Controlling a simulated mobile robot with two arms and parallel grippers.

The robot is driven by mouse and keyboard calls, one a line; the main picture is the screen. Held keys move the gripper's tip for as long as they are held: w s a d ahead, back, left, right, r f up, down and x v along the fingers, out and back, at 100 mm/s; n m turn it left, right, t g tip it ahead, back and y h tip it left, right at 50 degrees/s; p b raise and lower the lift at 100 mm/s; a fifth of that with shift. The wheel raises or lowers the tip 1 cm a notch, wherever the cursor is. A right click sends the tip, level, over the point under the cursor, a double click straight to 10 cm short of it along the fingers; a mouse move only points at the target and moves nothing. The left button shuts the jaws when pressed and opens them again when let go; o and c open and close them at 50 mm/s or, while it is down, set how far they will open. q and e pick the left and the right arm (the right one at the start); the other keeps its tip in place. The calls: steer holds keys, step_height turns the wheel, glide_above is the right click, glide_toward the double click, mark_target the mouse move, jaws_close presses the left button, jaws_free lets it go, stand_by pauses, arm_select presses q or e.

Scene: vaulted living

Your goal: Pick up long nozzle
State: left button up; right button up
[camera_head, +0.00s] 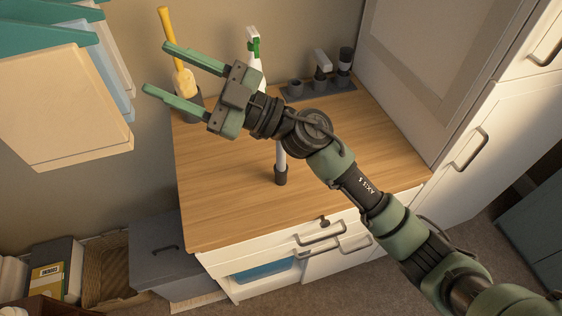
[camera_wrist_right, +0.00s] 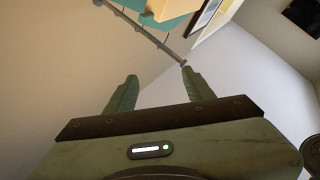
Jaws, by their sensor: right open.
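A pale tube with a dark end (camera_head: 281,172), which may be the long nozzle, is on the wooden countertop. Its upper part is hidden behind my right arm. A dark rack (camera_head: 318,90) at the back right of the counter holds small grey and black fittings (camera_head: 345,60). My right gripper (camera_head: 156,68) is open and empty, raised above the counter's left back side, with its fingers pointing left. It also shows open in the right wrist view (camera_wrist_right: 158,78), facing wall. My left gripper is not in view.
A yellow-handled brush (camera_head: 184,80) in a dark holder and a white-green spray bottle (camera_head: 254,50) stand at the counter's back. Hanging cloths (camera_head: 65,110) are at left. A tall white cabinet (camera_head: 420,70) borders the right. The counter's front left (camera_head: 215,205) is clear.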

steer(key=s+a+f+n+g+h, duration=0.3)
steer(key=a+n+g, duration=0.1)
steer(key=g, duration=0.2)
steer(key=m+t+h, duration=0.3)
steer(key=h, duration=1.7)
glide_above(281, 161)
steer(key=w, duration=0.2)
step_height(281, 161, down, 14)
steer(key=shift+w+r, duration=0.1)
steer(key=shift+r, duration=0.15)
steer(key=shift+g, duration=0.3)
steer(key=f+p, duration=0.1)
steer(key=f, duration=0.1)
steer(key=f+p, duration=0.1)
steer(key=f, duration=0.1)
steer(key=f+p, duration=0.2)
steer(key=f, duration=0.1)
steer(key=shift+s, duration=0.4)
steer(key=shift+f, duration=0.25)
jaws_close()
